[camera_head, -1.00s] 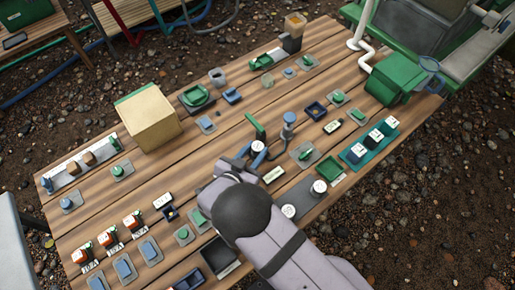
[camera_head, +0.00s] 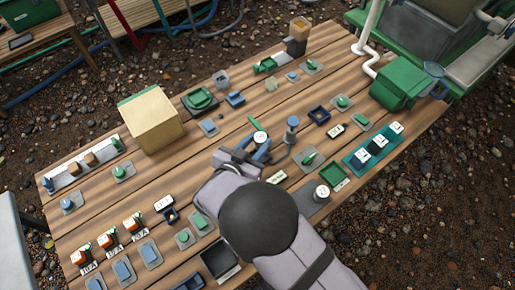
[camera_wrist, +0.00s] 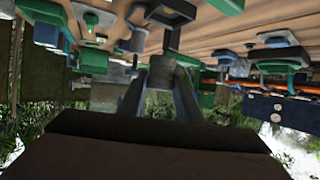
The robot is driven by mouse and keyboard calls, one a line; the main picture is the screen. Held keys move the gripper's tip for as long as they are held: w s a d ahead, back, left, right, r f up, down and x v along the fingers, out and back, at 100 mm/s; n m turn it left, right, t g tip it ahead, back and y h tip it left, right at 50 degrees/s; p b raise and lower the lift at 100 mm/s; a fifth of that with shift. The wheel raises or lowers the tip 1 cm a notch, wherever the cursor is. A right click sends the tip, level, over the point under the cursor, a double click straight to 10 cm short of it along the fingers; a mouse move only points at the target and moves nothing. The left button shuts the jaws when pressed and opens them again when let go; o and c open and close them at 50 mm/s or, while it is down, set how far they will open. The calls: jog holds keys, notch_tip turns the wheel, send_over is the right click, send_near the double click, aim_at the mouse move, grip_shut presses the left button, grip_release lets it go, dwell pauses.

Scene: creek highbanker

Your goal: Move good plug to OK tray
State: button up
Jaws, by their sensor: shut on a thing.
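My gripper (camera_head: 258,150) is over the middle of the wooden table, shut on a white-topped round piece (camera_head: 260,137), seemingly the plug. In the wrist view, my gripper (camera_wrist: 160,88) has its two fingers on either side of a grey cylinder (camera_wrist: 161,70). Another white-topped plug (camera_head: 322,192) stands on a dark grey plate (camera_head: 309,204), partly hidden by my arm. A small green tray (camera_head: 333,178) with a pale label lies right of my gripper. A black tray (camera_head: 220,258) lies at the front, left of my arm. I cannot read which one is marked OK.
A blue post tool (camera_head: 292,128) stands just right of my gripper. A teal rack (camera_head: 371,148) with labelled blocks is at the right. A beige box (camera_head: 151,122) stands at the left. Small pads and parts crowd the table, with bare planks between.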

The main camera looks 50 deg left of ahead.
aim_at(261, 140)
jog(key=shift+r, duration=1.35)
jog(key=shift+w+r, duration=0.15)
jog(key=shift+w, duration=0.4)
jog(key=w+d+r+n+g+y, duration=0.1)
jog(key=w+d+r+n+y, duration=0.15)
jog(key=w, duration=0.65)
jog(key=w+d+r+n+g+y, duration=0.1)
jog(key=w+d+g, duration=0.15)
jog(key=w, duration=0.65)
jog(key=s+d+f+n+g+y, duration=0.1)
jog(key=d+f+n+g, duration=0.1)
jog(key=d, duration=0.5)
jog(key=s+d+f+n+g+y, duration=0.1)
jog(key=s+d+n+g+y, duration=0.1)
jog(key=d, duration=0.6)
jog(key=shift+s+f+n, duration=0.15)
jog(key=shift+f+n, duration=0.2)
jog(key=shift+n, duration=0.4)
jog(key=shift+d+f, duration=0.1)
jog(key=shift+f, duration=4.85)
